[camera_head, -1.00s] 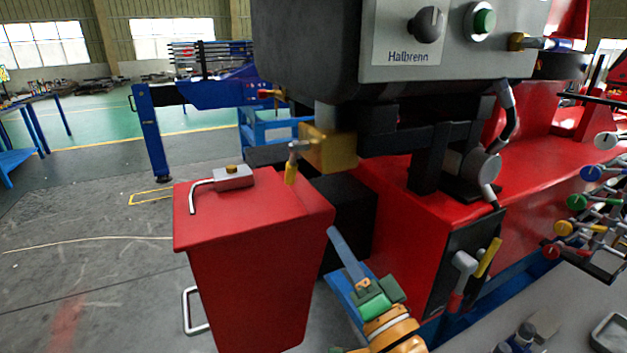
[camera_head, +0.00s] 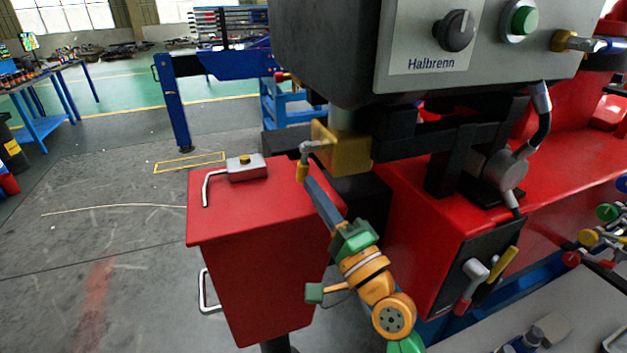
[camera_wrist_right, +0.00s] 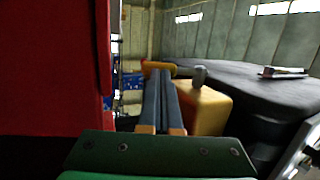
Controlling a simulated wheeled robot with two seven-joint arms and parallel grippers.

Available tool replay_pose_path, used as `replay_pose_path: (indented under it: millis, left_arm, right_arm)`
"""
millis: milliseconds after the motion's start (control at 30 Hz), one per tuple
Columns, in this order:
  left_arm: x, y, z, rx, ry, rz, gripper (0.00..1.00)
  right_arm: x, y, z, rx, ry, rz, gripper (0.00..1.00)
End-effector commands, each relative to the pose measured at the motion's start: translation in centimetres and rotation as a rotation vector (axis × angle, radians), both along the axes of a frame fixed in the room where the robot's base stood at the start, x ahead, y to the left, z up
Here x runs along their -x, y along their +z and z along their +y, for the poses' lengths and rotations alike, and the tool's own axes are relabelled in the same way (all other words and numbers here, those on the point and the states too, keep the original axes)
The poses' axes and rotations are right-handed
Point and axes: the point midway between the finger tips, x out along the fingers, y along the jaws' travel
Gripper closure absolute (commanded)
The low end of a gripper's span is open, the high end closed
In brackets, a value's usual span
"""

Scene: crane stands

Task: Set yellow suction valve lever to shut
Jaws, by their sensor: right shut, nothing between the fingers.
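A short yellow lever (camera_head: 302,170) hangs down from a grey metal pivot at the left of a yellow-brass block (camera_head: 345,152) under the grey control box. In the wrist view the yellow lever (camera_wrist_right: 158,67) lies across the ends of my fingers, with the brass block (camera_wrist_right: 205,106) just to their right. My right gripper (camera_head: 309,184) is shut and empty, its tips right by the lever's lower end; whether they touch it I cannot tell. It also shows in the wrist view (camera_wrist_right: 161,78). My left gripper is out of view.
A red tank (camera_head: 262,212) with a grey bent handle on top stands left of my right arm. The control box (camera_head: 325,50) overhangs the lever. A second yellow-handled lever (camera_head: 503,263) and a red-tipped one (camera_head: 466,295) sit on a black panel at right.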

Motion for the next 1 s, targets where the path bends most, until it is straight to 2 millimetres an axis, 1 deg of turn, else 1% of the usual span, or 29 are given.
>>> replay_pose_path:
  millis: [133, 467, 700, 867, 1000]
  left_arm:
    - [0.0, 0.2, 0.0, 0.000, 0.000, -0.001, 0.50]
    - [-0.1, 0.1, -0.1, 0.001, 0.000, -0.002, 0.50]
    - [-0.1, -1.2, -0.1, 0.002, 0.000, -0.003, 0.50]
    - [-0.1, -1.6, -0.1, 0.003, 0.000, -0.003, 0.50]
    - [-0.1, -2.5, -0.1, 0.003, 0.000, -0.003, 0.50]
  right_arm:
    - [-0.6, 0.3, 0.4, 0.000, 0.000, -0.001, 1.00]
    - [-0.6, 0.2, 0.4, 0.000, 0.000, -0.001, 1.00]
    - [-0.6, -0.2, 0.4, -0.012, 0.001, -0.046, 1.00]
    - [-0.6, -0.1, 0.4, -0.020, 0.000, -0.068, 1.00]
    - [-0.6, -0.3, 0.3, -0.029, 0.000, -0.102, 1.00]
